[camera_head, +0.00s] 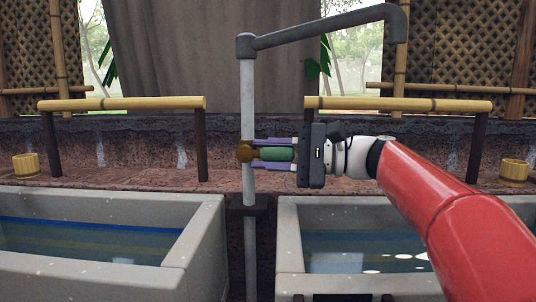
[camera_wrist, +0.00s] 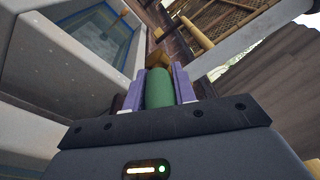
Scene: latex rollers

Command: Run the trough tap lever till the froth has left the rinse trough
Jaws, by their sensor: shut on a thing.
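My gripper (camera_head: 274,154) is shut on the green tap lever (camera_head: 277,154), with one purple finger on each side of it. The lever sticks out to the right from a brass valve (camera_head: 245,151) on the upright grey pipe (camera_head: 248,100). The wrist view also shows the green lever (camera_wrist: 159,88) between the fingers, with the brass valve (camera_wrist: 158,59) beyond. The spout (camera_head: 397,25) reaches over to the right; no water shows falling from it. The right trough (camera_head: 290,225) holds water with a few white patches (camera_head: 405,256), froth or glints, I cannot tell which. My arm hides part of it.
A left trough (camera_head: 190,245) holds bluish water. Bamboo rails (camera_head: 122,103) on dark posts stand behind both troughs. Wooden cups sit on the ledge at far left (camera_head: 26,165) and far right (camera_head: 513,172). A grey curtain (camera_head: 180,50) hangs behind the pipe.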

